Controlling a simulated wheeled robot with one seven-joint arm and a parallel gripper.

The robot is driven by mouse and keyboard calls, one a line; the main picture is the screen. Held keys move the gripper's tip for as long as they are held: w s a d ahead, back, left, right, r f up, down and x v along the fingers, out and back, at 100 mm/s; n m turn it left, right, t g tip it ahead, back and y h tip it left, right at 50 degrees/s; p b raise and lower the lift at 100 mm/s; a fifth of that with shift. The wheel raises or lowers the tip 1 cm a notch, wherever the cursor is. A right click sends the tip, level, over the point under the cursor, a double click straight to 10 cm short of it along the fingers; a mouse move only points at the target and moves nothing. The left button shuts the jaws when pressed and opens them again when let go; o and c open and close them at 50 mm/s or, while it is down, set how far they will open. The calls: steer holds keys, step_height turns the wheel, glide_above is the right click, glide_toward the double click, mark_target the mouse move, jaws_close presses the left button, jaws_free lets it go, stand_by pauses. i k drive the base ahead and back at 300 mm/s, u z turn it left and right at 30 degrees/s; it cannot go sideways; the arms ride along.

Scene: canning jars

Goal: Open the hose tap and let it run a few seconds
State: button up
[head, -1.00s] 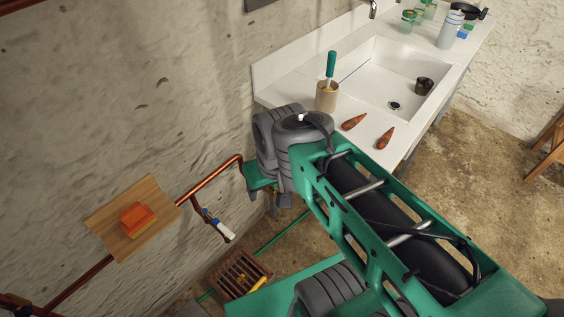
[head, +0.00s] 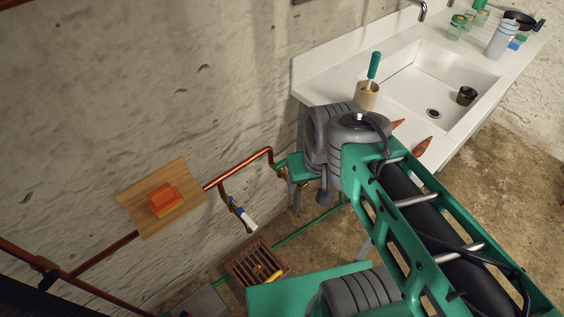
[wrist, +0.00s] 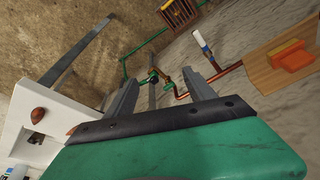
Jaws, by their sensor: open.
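The hose tap (wrist: 153,75) is a small dark and brassy fitting. It joins the copper pipe by the wall to a green hose (wrist: 123,68). In the wrist view it appears between my two grey fingertips, beyond them and not touching. In the head view the tap (head: 281,170) is partly covered beside my gripper (head: 296,192). My gripper (wrist: 163,80) is open and empty, pointing down near the pipe's end. I cannot tell the tap handle's position, and no water shows.
A rusty floor grate (head: 257,263) lies below. The white sink counter (head: 325,90) stands beyond my arm.

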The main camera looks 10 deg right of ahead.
mark_target(280, 167)
steer(key=z, duration=0.05)
steer(key=k, duration=0.5)
steer(key=z, duration=1.1)
steer(key=i, duration=0.7)
steer(key=u, duration=3.15)
